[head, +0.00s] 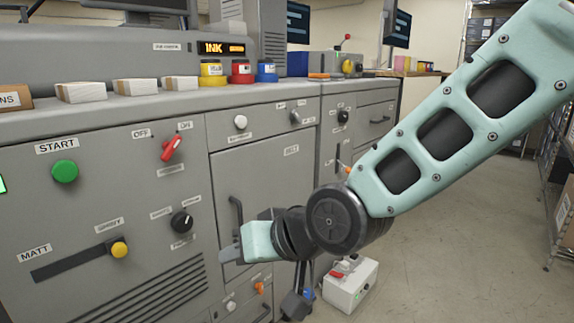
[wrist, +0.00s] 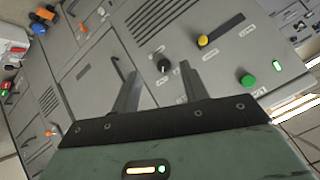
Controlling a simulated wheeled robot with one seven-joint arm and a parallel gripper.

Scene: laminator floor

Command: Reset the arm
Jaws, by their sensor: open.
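My arm reaches down from the upper right in the head view, in front of the grey laminator (head: 110,130). My gripper (head: 243,236) is at its lower end, near the machine's lower door and its dark handle (head: 236,216). In the wrist view my gripper (wrist: 158,82) shows two separated fingers with nothing between them. The fingers point toward the machine front, with a black knob (wrist: 164,65) in the background between them. I cannot tell how far the fingertips are from the panel.
The panel carries a green START button (head: 64,171), a red switch (head: 172,148) and a yellow slider knob (head: 119,249). Ink pots and white boxes stand on the top ledge. A white box (head: 350,285) sits on the floor beyond my gripper. Open floor (head: 450,230) lies to the right, before shelving.

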